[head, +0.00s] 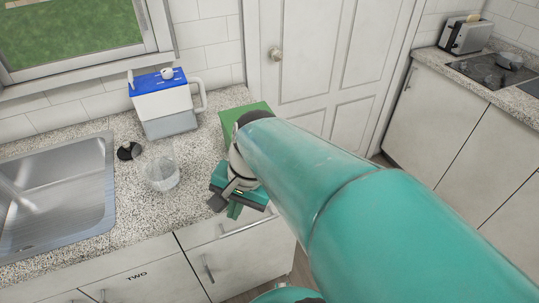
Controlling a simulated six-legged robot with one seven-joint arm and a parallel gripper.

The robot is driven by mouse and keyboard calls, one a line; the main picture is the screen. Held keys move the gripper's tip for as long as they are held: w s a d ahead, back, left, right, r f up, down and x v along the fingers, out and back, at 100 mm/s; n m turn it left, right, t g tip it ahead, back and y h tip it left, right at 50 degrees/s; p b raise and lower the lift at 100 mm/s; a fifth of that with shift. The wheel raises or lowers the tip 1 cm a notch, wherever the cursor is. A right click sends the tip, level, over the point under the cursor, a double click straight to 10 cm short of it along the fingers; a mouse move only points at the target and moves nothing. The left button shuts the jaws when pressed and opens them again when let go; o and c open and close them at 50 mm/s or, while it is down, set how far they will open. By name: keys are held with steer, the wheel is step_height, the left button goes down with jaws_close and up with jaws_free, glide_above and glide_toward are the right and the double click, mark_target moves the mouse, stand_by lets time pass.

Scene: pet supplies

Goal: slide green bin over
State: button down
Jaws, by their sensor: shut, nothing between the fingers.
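The green bin (230,121) stands on the speckled counter near its right end, close to the white door. My arm hides most of it, so only its upper left part shows. My gripper (234,211) is shut and empty, at the counter's front right edge on the near side of the bin. I cannot tell whether my gripper or wrist touches the bin.
A white and blue container with a handle (165,103) stands left of the bin by the wall. A clear glass vessel (160,173) and a small black object (129,151) stand left of my gripper. The sink (60,190) lies further left.

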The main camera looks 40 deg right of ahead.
steer(key=d+f+n+t+y, duration=0.35)
steer(key=d+n+t, duration=0.35)
steer(key=d+n, duration=0.75)
steer(key=d+f+n+t+y, duration=0.3)
steer(key=d+n+t, duration=0.5)
steer(key=n, duration=1.2)
steer(key=shift+g+h, duration=0.35)
steer(key=shift+g, duration=0.05)
steer(key=x, duration=0.6)
steer(key=f+x, duration=0.1)
steer(key=x, duration=0.2)
steer(key=shift+w+d, duration=0.25)
steer(key=shift+w, duration=0.2)
steer(key=shift+w+d, duration=0.25)
steer(key=shift+w, duration=0.35)
steer(key=shift+w+d, duration=0.25)
steer(key=shift+w, duration=0.4)
steer(key=shift+w+d, duration=0.2)
steer(key=shift+w, duration=0.4)
